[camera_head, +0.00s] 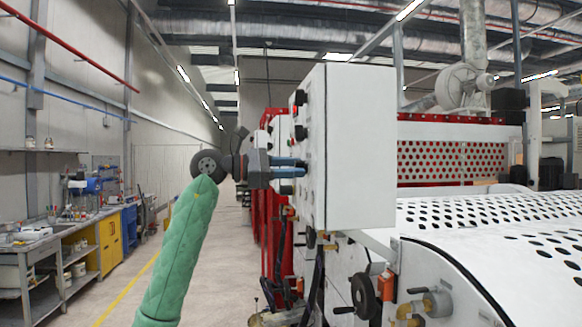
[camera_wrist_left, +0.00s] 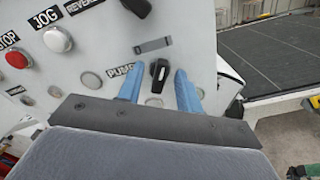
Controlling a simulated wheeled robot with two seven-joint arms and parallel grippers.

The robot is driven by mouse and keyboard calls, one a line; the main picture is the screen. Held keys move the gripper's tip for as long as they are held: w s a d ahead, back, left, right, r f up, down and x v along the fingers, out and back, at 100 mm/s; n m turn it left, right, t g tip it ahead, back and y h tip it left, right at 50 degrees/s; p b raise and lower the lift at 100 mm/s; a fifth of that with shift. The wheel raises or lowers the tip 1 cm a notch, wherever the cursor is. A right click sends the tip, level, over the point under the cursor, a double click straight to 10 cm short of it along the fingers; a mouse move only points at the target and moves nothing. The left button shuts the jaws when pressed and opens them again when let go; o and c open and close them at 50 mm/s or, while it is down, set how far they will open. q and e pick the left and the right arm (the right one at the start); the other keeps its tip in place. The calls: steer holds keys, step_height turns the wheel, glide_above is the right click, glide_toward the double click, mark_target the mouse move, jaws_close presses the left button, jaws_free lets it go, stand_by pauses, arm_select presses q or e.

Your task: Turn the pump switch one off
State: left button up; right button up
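The pump switch (camera_wrist_left: 158,75) is a black rotary knob on the grey-white control panel (camera_wrist_left: 205,35), beside a label that reads "PUMP". Its handle stands roughly upright in the left wrist view. My left gripper (camera_wrist_left: 159,88) has its two blue fingers apart, one on each side of the knob, with visible gaps. I cannot tell how deep the fingertips reach around it. In the head view, my left gripper (camera_head: 303,167) points right at the side face of the white control box (camera_head: 360,145), and the knob there is hidden. My right gripper is not in view.
The perforated white roller (camera_head: 500,225) lies right of the box. A workbench (camera_head: 50,255) lines the left wall; the aisle floor is clear.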

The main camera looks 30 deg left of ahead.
arm_select(q)
jaws_close()
steer(key=shift+n, duration=0.3)
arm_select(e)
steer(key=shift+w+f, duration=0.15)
arm_select(q)
steer(key=n+b, duration=0.2)
steer(key=n, duration=0.3)
steer(key=n+b, duration=0.2)
steer(key=n, duration=0.4)
steer(key=shift+w+a+r, duration=0.1)
steer(key=shift+w+a, duration=0.05)
steer(key=shift+a, duration=0.05)
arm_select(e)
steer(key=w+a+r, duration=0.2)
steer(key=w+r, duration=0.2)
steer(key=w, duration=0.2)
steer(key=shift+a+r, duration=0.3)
arm_select(q)
steer(key=shift+n, duration=0.3)
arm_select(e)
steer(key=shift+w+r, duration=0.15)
